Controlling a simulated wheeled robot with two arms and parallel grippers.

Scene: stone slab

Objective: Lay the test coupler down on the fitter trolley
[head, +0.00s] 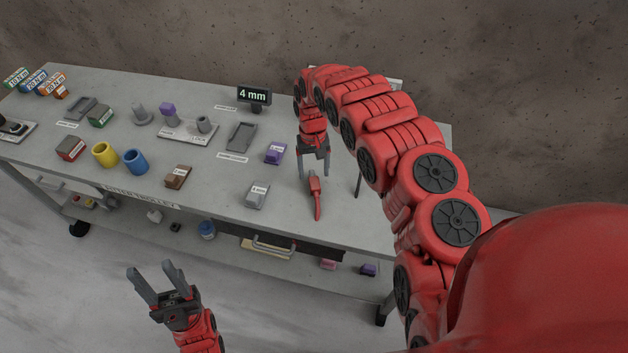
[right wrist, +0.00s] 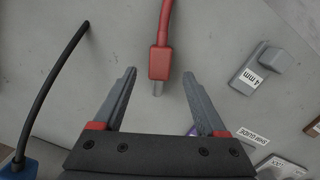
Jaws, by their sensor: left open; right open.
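The red test coupler (head: 315,196), with a short grey tip, lies on the grey top of the fitter trolley (head: 335,227). In the right wrist view the coupler (right wrist: 160,62) has its tip pointing back between my fingers. My right gripper (head: 314,173) is open just behind the coupler in the head view, its fingers either side of the tip's line and not closed on it. My left gripper (head: 150,267) is open and empty, in front of the trolley's front edge.
Close left of the coupler are a grey block (head: 257,194) marked 4 mm and a purple block (head: 275,152). A thin black rod or cable (head: 358,180) is close to its right. A 4 mm display (head: 254,97) stands behind. The front right top is clear.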

